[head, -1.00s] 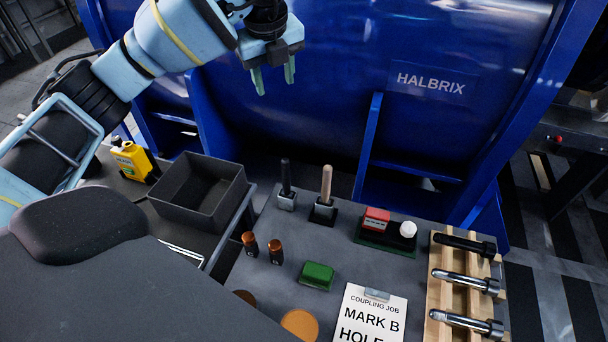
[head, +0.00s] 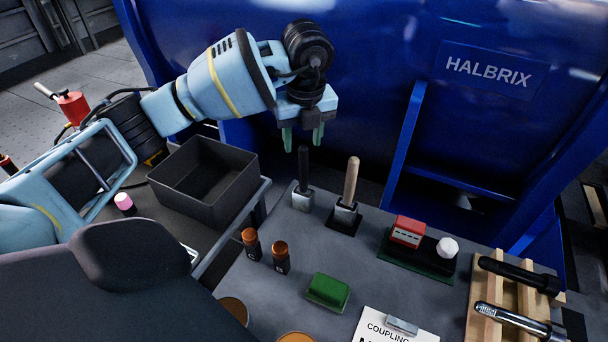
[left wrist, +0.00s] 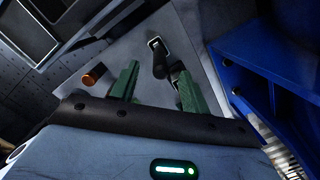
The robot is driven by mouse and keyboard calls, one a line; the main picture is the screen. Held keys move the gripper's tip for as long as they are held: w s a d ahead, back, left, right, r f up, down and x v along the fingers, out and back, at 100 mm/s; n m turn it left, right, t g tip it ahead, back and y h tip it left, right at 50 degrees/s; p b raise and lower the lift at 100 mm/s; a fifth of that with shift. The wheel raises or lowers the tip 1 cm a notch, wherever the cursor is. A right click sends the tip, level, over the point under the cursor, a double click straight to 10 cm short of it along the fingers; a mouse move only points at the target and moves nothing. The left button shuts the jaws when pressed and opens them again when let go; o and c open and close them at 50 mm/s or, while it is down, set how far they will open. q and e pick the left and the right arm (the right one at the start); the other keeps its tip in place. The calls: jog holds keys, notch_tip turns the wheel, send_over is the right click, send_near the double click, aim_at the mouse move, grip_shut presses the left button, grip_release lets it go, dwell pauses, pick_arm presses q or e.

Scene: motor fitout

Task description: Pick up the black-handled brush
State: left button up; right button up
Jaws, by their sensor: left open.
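The black-handled brush (head: 303,172) stands upright, handle up, at the back left of the grey bench top, with a grey block-like lower part. My left gripper (head: 302,142) is open and empty, its green fingers pointing down around the top of the black handle in the head view. I cannot tell whether they touch it. In the left wrist view the black handle (left wrist: 159,62) shows between the open fingers (left wrist: 158,70). A similar wooden-handled brush (head: 351,180) stands just to the right. My right gripper is not in view.
A dark open bin (head: 238,198) lies left of the brushes. Two orange-capped bottles (head: 281,258), a green block (head: 327,291) and a red block (head: 407,232) are on the bench. The blue HALBRIX machine (head: 390,60) rises close behind. Bolts lie on a wooden rack (head: 482,330).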

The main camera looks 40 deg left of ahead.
aim_at(303, 160)
pick_arm(q)
jog(key=shift+w+a+f+b, duration=0.1)
jog(key=shift+f+b, duration=0.15)
jog(key=shift+f, duration=1.45)
jog(key=shift+w+f+b, duration=0.1)
jog(key=shift+f+b, duration=0.15)
jog(key=shift+f, duration=1.4)
grip_shut()
